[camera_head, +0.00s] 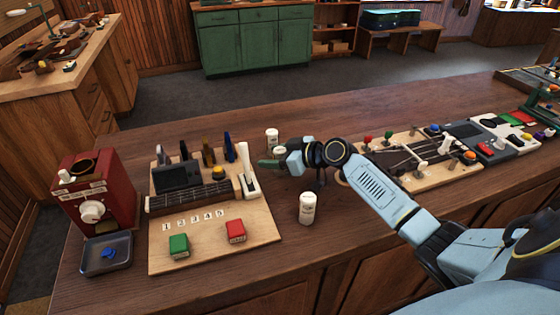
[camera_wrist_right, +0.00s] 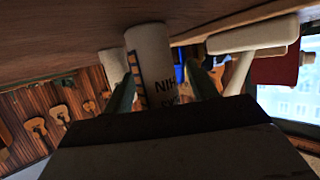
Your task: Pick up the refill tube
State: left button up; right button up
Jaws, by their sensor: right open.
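Several white tubes stand on the wooden counter; I cannot tell by label which is the refill tube. One white tube (camera_head: 280,151) is partly hidden behind my right gripper (camera_head: 272,163). In the right wrist view a white tube with dark lettering (camera_wrist_right: 150,55) stands between the two open fingers of the gripper (camera_wrist_right: 163,85), with no clear grip on it. A second white tube (camera_head: 272,138) stands just behind, and it also shows in the wrist view (camera_wrist_right: 112,62). A third tube (camera_head: 307,208) stands upright nearer the front edge. My left gripper is out of view.
A wooden board (camera_head: 212,252) with a fretboard, a white lever (camera_head: 247,172), green and red blocks lies left of the gripper. A red machine (camera_head: 100,190) and grey tray (camera_head: 105,268) stand further left. Another board (camera_head: 430,180) lies under my right arm.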

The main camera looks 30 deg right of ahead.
jog(key=c, duration=1.1)
